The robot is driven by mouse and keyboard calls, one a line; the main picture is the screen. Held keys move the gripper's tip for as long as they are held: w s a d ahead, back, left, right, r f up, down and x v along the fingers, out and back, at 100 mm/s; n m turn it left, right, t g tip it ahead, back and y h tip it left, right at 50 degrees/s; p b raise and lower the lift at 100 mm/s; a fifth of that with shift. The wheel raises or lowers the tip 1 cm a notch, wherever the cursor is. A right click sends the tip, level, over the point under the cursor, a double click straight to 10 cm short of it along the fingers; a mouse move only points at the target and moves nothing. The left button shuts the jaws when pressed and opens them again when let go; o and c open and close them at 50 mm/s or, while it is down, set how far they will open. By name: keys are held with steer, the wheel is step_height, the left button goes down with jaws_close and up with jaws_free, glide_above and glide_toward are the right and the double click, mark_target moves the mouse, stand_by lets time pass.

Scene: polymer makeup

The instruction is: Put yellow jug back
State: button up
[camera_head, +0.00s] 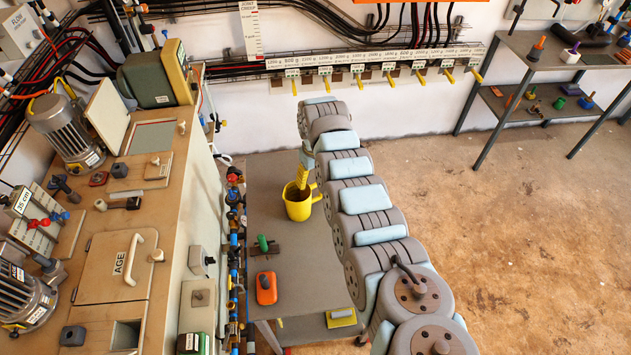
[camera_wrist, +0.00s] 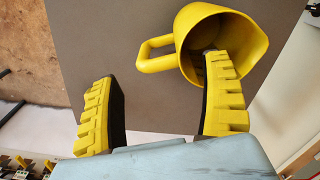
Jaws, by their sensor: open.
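The yellow jug (camera_head: 298,208) stands upright on the grey table (camera_head: 290,285) in the head view, its handle to the right. My gripper (camera_head: 303,180) points down at the jug's mouth and hides part of it. In the wrist view the jug (camera_wrist: 245,45) is near the top, its open mouth facing the camera. My gripper (camera_wrist: 160,75) is open there, with nothing held between its yellow-padded fingers. The right finger overlaps the jug's mouth; whether its tip is inside is unclear. The left finger is on the handle's outer side. The handle lies across the gap, beyond the fingertips.
An orange object (camera_head: 266,288) and a dark block with a green part (camera_head: 263,245) are on the same table. The machine cabinet (camera_head: 120,265) borders it on the left. A row of yellow-handled valves (camera_head: 388,72) lines the back wall. Open floor (camera_head: 510,220) lies right.

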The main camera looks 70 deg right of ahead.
step_height(320, 180, up, 7)
stand_by(0.5)
steer(key=shift+f, duration=0.15)
